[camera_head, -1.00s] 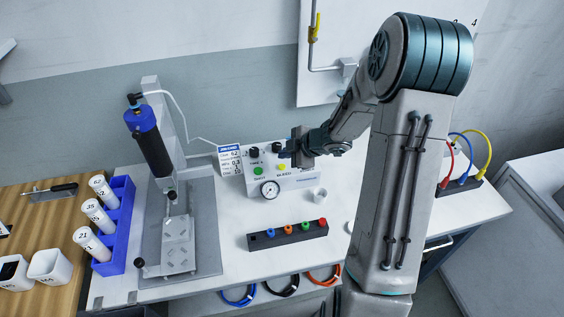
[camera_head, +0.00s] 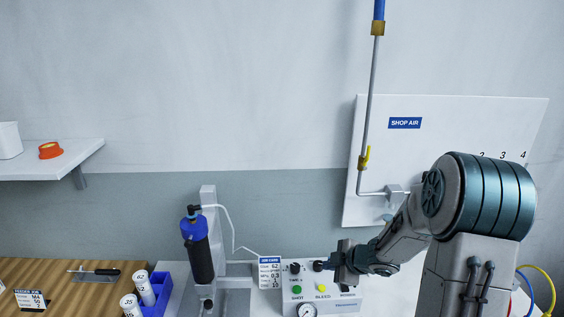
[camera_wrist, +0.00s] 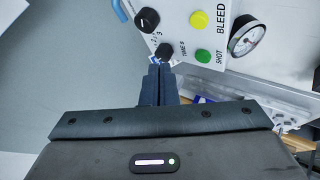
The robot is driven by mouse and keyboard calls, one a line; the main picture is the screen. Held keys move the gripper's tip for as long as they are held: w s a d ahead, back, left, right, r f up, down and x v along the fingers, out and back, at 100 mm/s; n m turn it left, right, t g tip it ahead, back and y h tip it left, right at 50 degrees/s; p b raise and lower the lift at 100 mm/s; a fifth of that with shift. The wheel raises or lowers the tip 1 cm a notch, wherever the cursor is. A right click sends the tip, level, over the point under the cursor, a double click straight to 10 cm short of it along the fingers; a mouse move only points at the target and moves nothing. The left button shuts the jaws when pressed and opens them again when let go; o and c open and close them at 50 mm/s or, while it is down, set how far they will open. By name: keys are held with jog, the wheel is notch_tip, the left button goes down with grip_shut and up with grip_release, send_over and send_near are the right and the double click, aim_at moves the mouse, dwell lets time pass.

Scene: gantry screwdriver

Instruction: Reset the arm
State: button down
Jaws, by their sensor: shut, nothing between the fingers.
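My gripper (camera_head: 331,262) is shut and empty, with its fingertips close to a black knob (camera_head: 318,266) on the white control box (camera_head: 346,305). In the wrist view, the shut fingers (camera_wrist: 158,72) point at the lower black knob (camera_wrist: 165,52). I cannot tell whether they touch it. The box carries another black knob (camera_wrist: 147,19), a yellow BLEED button (camera_wrist: 198,20), a green SHOT button (camera_wrist: 203,56) and a round gauge (camera_wrist: 246,36). My arm reaches in from the right in the head view.
A blue rack (camera_head: 162,290) holds white tubes. The SHOP AIR panel (camera_head: 450,130) and a pipe with a yellow valve (camera_head: 364,158) are on the wall behind.

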jog(key=s+d+r+m+h, duration=0.3)
jog(key=s+r+m+h, duration=0.15)
jog(key=r, duration=0.25)
jog(key=s+d+r+m+h, duration=0.3)
jog(key=r+m+h, duration=0.1)
jog(key=r+m, duration=0.15)
jog(key=s+a+r+m+g+y, duration=0.1)
jog(key=s+a+m+g, duration=0.1)
jog(key=s, duration=0.8)
jog(key=s+a+r+m+g+y, duration=0.2)
jog(key=s+a+m, duration=0.2)
jog(key=s, duration=0.6)
jog(key=shift+a+m, duration=0.4)
jog(key=shift+a, duration=0.4)
jog(key=shift+s+d+r, duration=0.1)
jog(key=shift+d, duration=0.05)
